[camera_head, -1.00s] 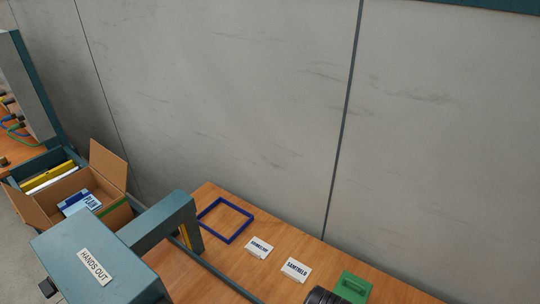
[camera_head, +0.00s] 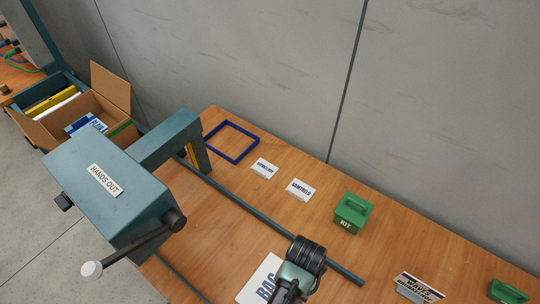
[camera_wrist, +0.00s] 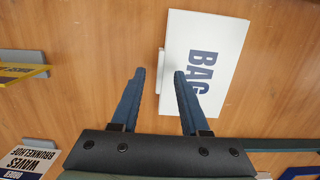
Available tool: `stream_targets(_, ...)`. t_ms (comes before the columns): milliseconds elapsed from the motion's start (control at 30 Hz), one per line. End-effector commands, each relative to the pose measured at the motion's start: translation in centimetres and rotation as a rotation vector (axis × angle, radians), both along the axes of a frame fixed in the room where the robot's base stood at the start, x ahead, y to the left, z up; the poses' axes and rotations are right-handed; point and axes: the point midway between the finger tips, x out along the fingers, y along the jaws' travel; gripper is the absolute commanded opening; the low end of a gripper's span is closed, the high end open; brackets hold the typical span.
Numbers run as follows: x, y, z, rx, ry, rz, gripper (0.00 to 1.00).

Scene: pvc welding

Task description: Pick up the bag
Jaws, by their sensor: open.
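The bag is a flat white rectangular piece with "BAG" in blue letters. In the wrist view the bag (camera_wrist: 222,50) lies on the wooden table, with a small white tab (camera_wrist: 161,70) along its left edge. My gripper (camera_wrist: 158,72) is open, with its two blue fingers apart. The fingertips appear on either side of the tab, the right one over the bag's edge; I cannot tell their height above it. In the head view part of the bag (camera_head: 256,283) shows beside my wrist, which hides the rest.
A teal "HANDS OUT" machine (camera_head: 110,185) with a lever stands at the left. A green kit box (camera_head: 352,214), small white signs (camera_head: 300,189) and a blue frame (camera_head: 231,141) sit toward the wall. A "WAVES" sign (camera_head: 418,288) is at lower right.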

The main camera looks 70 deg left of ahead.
Motion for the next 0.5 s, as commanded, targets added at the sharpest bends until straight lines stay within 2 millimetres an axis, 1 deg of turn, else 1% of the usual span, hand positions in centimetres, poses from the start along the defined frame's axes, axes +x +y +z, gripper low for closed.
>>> stream_targets(33,-0.08,-0.06,-0.61,-0.001,0.001,0.0,0.45)
stream_targets(100,-0.11,-0.07,-1.13,0.0,0.0,0.0,0.45)
stream_targets(367,-0.11,-0.09,-1.36,0.001,-0.002,0.0,0.45)
stream_targets(500,-0.1,-0.09,-1.34,0.001,-0.002,0.0,0.2)
